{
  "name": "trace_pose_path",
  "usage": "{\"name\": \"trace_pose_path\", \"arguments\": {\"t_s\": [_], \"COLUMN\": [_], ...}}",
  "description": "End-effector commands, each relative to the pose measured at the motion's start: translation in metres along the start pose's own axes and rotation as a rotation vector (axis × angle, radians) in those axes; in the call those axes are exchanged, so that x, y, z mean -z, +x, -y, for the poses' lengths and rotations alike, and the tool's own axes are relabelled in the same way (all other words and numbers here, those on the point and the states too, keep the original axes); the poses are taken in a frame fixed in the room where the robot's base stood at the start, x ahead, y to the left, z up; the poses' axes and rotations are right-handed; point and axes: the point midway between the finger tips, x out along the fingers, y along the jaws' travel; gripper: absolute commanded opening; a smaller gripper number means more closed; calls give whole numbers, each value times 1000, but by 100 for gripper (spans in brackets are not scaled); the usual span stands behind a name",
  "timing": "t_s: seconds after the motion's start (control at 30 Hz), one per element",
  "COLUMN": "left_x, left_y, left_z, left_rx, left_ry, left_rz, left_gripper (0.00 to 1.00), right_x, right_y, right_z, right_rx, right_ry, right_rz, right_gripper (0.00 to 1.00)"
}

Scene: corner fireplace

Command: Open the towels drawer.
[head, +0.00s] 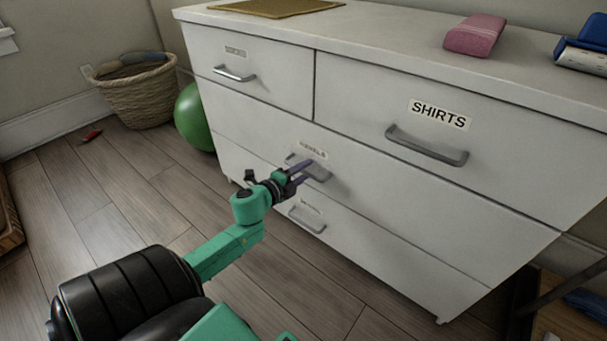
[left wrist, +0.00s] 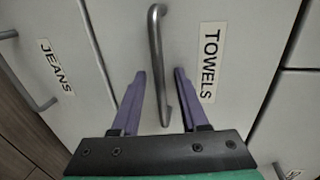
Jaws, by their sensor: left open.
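The towels drawer (head: 370,205) is the wide middle drawer of a white dresser and looks closed. Its TOWELS label (left wrist: 210,65) is sharp in the left wrist view. Its grey bar handle (left wrist: 156,50) shows there too, running lengthwise between my finger tips. My left gripper (head: 298,169) is open at this handle, with one purple finger on each side of the bar. In the left wrist view, the left gripper (left wrist: 160,85) has a gap between each finger and the bar. My right gripper is not in view.
The SHIRTS drawer (head: 480,150) with its handle is above right, and a smaller drawer (head: 270,85) is above left. The JEANS drawer (left wrist: 50,75) is below. A green ball (head: 192,118) and a wicker basket (head: 140,95) stand left of the dresser. Floor in front is clear.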

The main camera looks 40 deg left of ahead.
Motion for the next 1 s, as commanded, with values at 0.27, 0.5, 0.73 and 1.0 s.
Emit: {"name": "trace_pose_path", "arguments": {"t_s": [0.27, 0.5, 0.73, 1.0], "left_x": [0, 0, 0, 0], "left_y": [0, -1, -1, -1], "left_z": [0, 0, 0, 0], "left_rx": [0, 0, 0, 0], "left_ry": [-1, -2, -2, -2], "left_rz": [0, 0, -1, -1], "left_gripper": [2, 0, 0, 0], "right_x": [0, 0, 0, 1], "right_y": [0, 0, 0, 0], "right_z": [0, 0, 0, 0], "right_rx": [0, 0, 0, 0], "right_ry": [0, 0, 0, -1], "right_rz": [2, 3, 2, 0], "right_gripper": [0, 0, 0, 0]}}
